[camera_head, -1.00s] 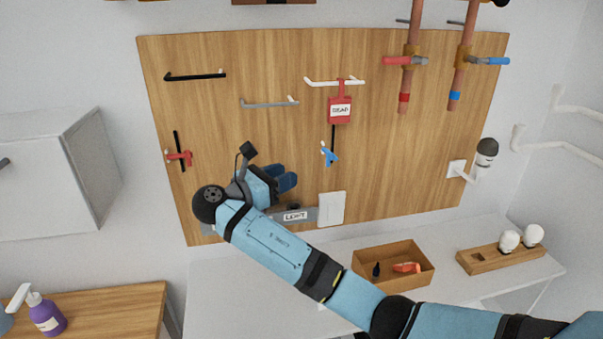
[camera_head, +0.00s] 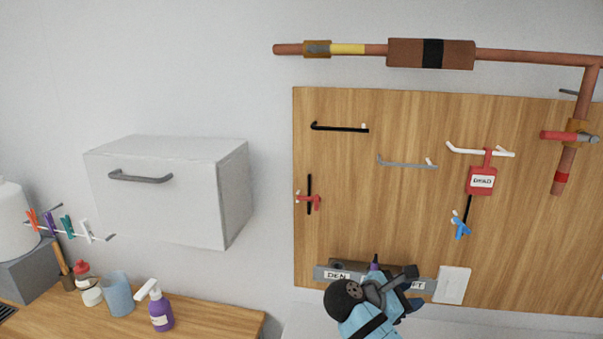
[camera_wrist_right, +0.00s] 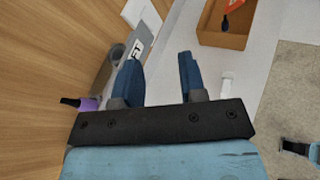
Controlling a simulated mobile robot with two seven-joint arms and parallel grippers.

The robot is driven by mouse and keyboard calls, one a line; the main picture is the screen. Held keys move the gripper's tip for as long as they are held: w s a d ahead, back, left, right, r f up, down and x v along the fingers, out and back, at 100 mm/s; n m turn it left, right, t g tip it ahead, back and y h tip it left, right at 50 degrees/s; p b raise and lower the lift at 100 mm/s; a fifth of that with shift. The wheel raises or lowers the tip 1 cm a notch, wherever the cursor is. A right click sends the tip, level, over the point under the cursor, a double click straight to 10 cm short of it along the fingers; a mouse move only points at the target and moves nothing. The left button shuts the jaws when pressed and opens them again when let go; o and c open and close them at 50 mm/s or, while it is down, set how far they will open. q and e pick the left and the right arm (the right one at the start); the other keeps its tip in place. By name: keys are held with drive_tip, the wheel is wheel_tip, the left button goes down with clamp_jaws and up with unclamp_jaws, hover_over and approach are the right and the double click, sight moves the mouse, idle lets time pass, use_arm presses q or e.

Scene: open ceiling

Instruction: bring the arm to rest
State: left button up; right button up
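My right arm comes up from the bottom of the head view. Its gripper (camera_head: 412,298) is in front of the grey labelled strip (camera_head: 333,274) low on the wooden board and hides part of it. In the right wrist view the two blue fingers (camera_wrist_right: 160,75) stand wide apart with nothing between them. The strip shows just left of the fingers in that view; I cannot tell whether they touch it. My left gripper is in neither view.
A purple item with a dark tip (camera_wrist_right: 82,103) is at the strip, close to my gripper. The wooden board (camera_head: 360,225) holds hooks and a red tag (camera_head: 481,181). A white cabinet (camera_head: 165,190) hangs left. An open wooden box (camera_wrist_right: 225,36) is beyond the fingers.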

drive_tip(key=s+d+f+m+g+y, duration=0.15)
drive_tip(key=s+f+m+y, duration=0.65)
drive_tip(key=s+f, duration=0.9)
drive_tip(key=s+d+r+m+y, duration=0.1)
drive_tip(key=s+m+y, duration=0.25)
drive_tip(key=s, duration=0.55)
drive_tip(key=s+r+m+y, duration=0.2)
drive_tip(key=s+m, duration=0.3)
drive_tip(key=s, duration=0.4)
drive_tip(key=w+a+f+t+y, duration=0.1)
drive_tip(key=w+a+f+t, duration=0.2)
drive_tip(key=f, duration=0.4)
drive_tip(key=w+a+f+t+y, duration=0.2)
drive_tip(key=w+a+f+t, duration=0.1)
drive_tip(key=f, duration=0.4)
drive_tip(key=shift+t, duration=0.65)
drive_tip(key=shift+a+n, duration=0.1)
drive_tip(key=shift+n, duration=0.15)
